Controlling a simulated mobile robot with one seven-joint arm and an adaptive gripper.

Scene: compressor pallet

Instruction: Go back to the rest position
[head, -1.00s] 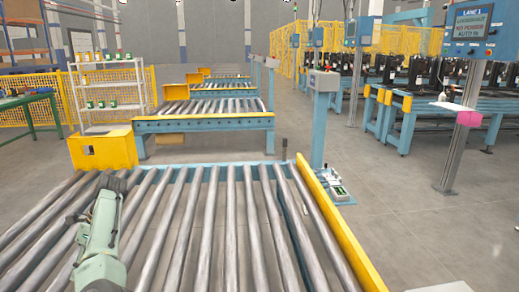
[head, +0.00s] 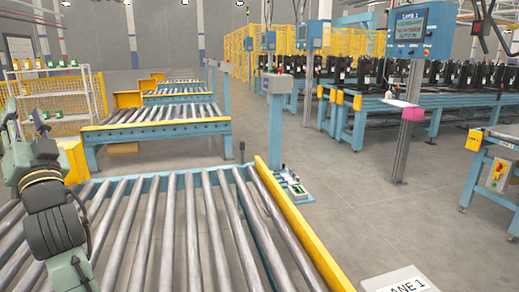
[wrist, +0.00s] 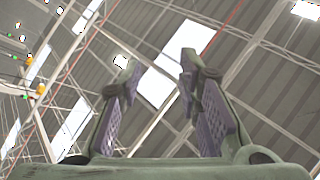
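My gripper (head: 24,112) is at the left edge of the head view, raised above the roller conveyor (head: 180,179) and pointing up. In the wrist view my gripper (wrist: 158,72) has its two fingers apart, with nothing between them. My arm's dark wrist joints are below the gripper in the head view and hide part of the rollers.
A yellow side rail (head: 303,238) edges the conveyor on the right. Another roller conveyor (head: 158,128) stands beyond. A white shelf (head: 55,95) is at the left, and a blue control post (head: 276,120) stands past the rail.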

